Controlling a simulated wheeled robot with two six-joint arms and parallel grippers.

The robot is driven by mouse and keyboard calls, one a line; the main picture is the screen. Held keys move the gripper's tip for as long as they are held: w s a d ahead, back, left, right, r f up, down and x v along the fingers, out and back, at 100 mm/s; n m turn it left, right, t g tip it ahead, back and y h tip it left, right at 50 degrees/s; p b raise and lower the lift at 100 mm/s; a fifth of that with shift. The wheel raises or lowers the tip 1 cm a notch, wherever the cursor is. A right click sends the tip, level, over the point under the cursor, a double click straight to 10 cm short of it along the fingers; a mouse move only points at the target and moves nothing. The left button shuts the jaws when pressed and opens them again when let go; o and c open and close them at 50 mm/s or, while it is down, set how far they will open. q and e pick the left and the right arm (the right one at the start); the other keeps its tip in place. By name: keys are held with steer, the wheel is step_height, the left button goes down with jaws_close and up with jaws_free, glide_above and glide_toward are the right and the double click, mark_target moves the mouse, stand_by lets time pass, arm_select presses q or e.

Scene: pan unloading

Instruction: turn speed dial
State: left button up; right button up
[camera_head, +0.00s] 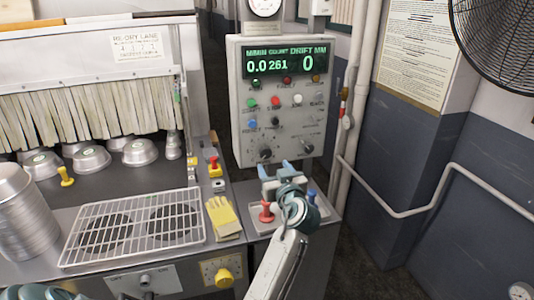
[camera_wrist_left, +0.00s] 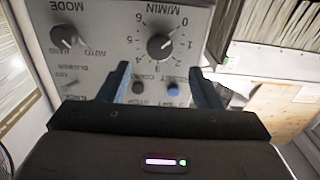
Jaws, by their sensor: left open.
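The speed dial (camera_head: 265,153) is a black knob low on the left of the grey control panel (camera_head: 238,100). In the left wrist view the panel appears upside down, and the dial (camera_wrist_left: 160,46) sits inside a numbered scale marked M/MIN. My left gripper (camera_head: 290,168) is in front of the panel's lower edge, open and empty. In the left wrist view its two blue fingers (camera_wrist_left: 159,70) point at the panel, with the dial just beyond and between the tips. I cannot tell any contact. The display (camera_head: 285,63) reads 0.0, 261 and 0. My right gripper is not visible.
A MODE knob (camera_head: 307,148) is beside the dial, and several buttons sit above. A red knob (camera_head: 266,212) and yellow glove (camera_head: 223,217) are on the counter below. A wire rack (camera_head: 135,228) and metal pans (camera_head: 90,158) are at left. A wall pipe (camera_head: 400,212) runs at right.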

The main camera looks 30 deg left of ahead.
mark_target(266, 155)
arm_select(q)
steer(key=p+x, duration=0.2)
steer(key=x, duration=0.4)
steer(key=shift+w+a+r+p, duration=0.1)
steer(key=shift+w+a+p, duration=0.1)
steer(key=shift+p, duration=0.1)
steer(key=shift+w+a, duration=0.45)
steer(key=shift+a, duration=0.1)
steer(key=shift+c, duration=0.5)
steer(key=c, duration=0.9)
steer(key=shift+o, duration=0.2)
steer(key=shift+f, duration=0.2)
